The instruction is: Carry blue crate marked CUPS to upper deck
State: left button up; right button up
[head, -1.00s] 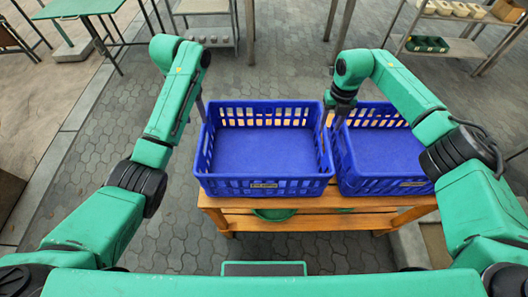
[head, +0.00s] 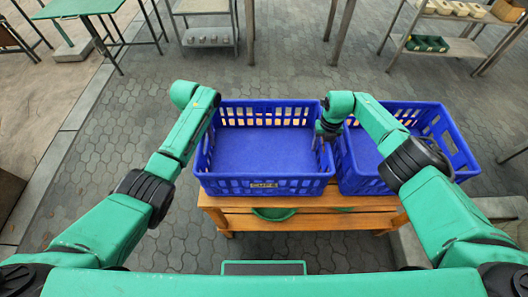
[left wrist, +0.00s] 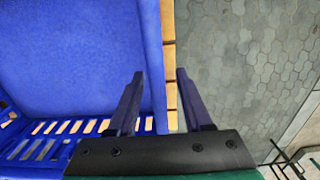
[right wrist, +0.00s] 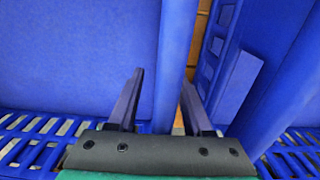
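The blue crate marked CUPS (head: 265,184) stands upright and empty on a wooden stand (head: 300,222). My left gripper (left wrist: 160,74) is open at the crate's left wall. In the left wrist view one finger is over the crate's inside (left wrist: 70,55) and the other is outside the rim. My right gripper (head: 322,134) is open at the right wall. In the right wrist view its fingers (right wrist: 163,74) lie either side of that wall (right wrist: 176,50). I cannot tell how deep the fingers reach. Nothing in view is marked as the upper deck.
A second blue crate (head: 447,125) stands close on the right, with a narrow gap between the crates. A green object (head: 273,214) is low in the stand. A green table (head: 78,8) and metal shelves (head: 440,45) stand behind. Paved floor is clear to the left.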

pick_arm(q)
grip_shut()
pick_arm(e)
grip_shut()
pick_arm(q)
jog(key=shift+w+r, duration=0.1)
pick_arm(e)
jog(key=shift+w+r, duration=0.1)
dwell(0.8)
